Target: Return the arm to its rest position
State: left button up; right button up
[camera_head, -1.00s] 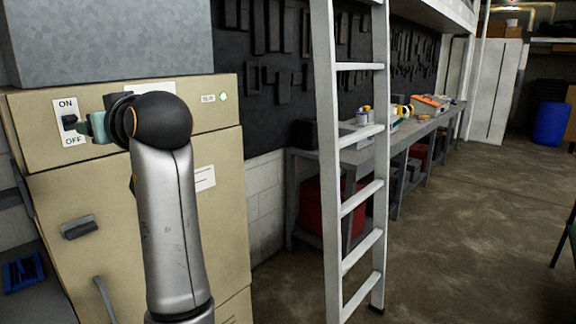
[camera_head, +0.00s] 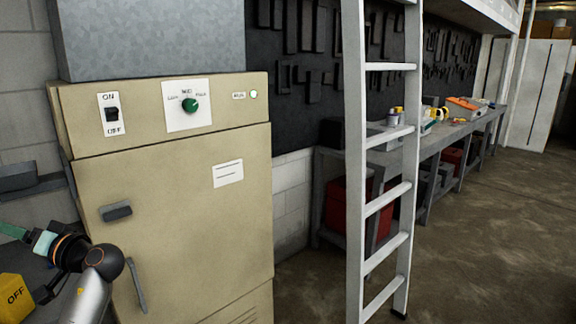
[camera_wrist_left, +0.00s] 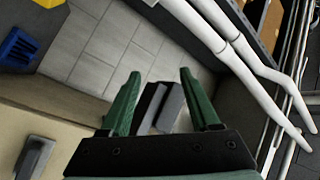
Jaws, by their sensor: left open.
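My left gripper (camera_head: 16,233) is at the lower left of the head view, pointing left, with its arm coming up from the bottom edge. It is apart from the beige cabinet (camera_head: 190,215). In the wrist view its two green fingers (camera_wrist_left: 159,76) stand wide apart with nothing held between them; a grey block shows beyond them. My right gripper is not in view.
A dark ledge (camera_head: 30,188) is on the left wall. A ladder (camera_head: 355,160) stands right of the cabinet, before a long workbench (camera_head: 440,140). A blue tray (camera_wrist_left: 20,47) shows in the wrist view.

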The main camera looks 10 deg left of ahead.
pick_arm(q)
jog(key=s+a+r+m+y, duration=0.2)
jog(key=s+a+m+y, duration=0.2)
jog(key=s+a+m, duration=0.45)
jog(key=w+d+f+m+t+h, duration=0.35)
jog(key=w+f+t+h, duration=0.85)
jog(key=w, duration=0.4)
jog(key=w+d+f+m+t+h, duration=0.1)
jog(key=w+d+f+t+h, duration=0.15)
jog(key=d+h, duration=0.4)
jog(key=s+d+f+g+h, duration=0.1)
jog(key=s+d+f+h, duration=0.15)
jog(key=d+f, duration=0.55)
jog(key=s+d+f+g+h, duration=0.1)
jog(key=s+d+f+g, duration=0.15)
jog(key=d+f, duration=0.55)
jog(key=s+d+f+n+g+h, duration=0.1)
jog(key=s+d+f+h, duration=0.1)
jog(key=s+d+f, duration=0.6)
jog(key=s+d+f+n+g+h, duration=0.2)
jog(key=s+d+f, duration=0.5)
jog(key=s+d, duration=0.8)
jog(key=shift+s+f, duration=0.4)
jog(key=shift+s, duration=0.05)
